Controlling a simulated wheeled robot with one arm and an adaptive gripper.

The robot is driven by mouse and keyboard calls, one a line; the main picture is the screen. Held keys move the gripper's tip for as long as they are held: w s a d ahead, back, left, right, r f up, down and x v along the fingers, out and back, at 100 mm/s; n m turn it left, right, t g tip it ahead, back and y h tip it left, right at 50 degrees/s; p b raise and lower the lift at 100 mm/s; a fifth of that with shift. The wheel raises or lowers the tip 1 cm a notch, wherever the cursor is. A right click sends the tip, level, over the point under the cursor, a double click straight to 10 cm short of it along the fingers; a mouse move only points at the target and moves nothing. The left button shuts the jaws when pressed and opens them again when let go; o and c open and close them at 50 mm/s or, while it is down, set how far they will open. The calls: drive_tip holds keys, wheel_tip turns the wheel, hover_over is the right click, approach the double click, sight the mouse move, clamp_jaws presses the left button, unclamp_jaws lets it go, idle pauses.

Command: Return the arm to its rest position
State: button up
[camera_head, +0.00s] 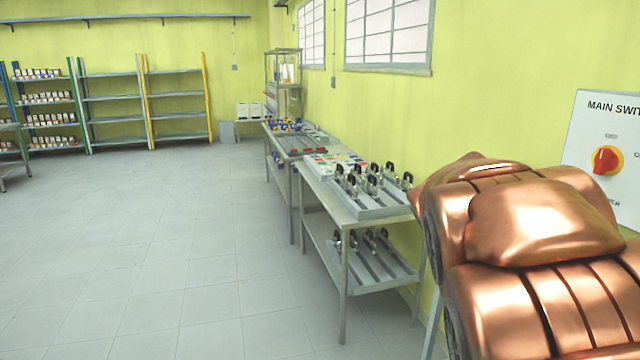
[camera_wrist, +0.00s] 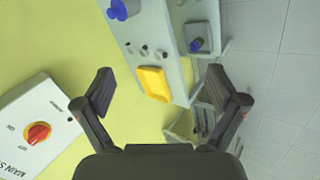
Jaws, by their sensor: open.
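My gripper (camera_wrist: 160,73) shows in the wrist view with its two dark fingers spread wide and nothing between them. Behind the gap, apart from the fingers, is a grey work surface with a yellow tray (camera_wrist: 155,83). My copper-coloured arm fills the lower right of the head view, bent beside the right wall. My gripper is not visible in the head view.
A main switch box (camera_head: 590,130) with a red knob (camera_head: 607,160) is on the wall close to my arm. A metal table (camera_head: 345,205) with padlocks stands ahead along the wall. Shelves (camera_head: 110,100) stand far left. The tiled floor (camera_head: 170,250) is clear.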

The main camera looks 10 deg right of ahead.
drive_tip(key=s+a+f+n+y, duration=0.1)
drive_tip(key=s+a+f+y, duration=0.1)
drive_tip(key=s+a, duration=0.3)
drive_tip(key=s+a+f+g+y, duration=0.1)
drive_tip(key=s+a+f+y, duration=0.2)
drive_tip(key=a, duration=0.9)
drive_tip(key=s+a+f+n+y, duration=0.1)
drive_tip(key=s+a+f+y, duration=0.1)
drive_tip(key=s+a+f, duration=0.4)
drive_tip(key=s+a, duration=0.2)
drive_tip(key=shift+a+n, duration=0.3)
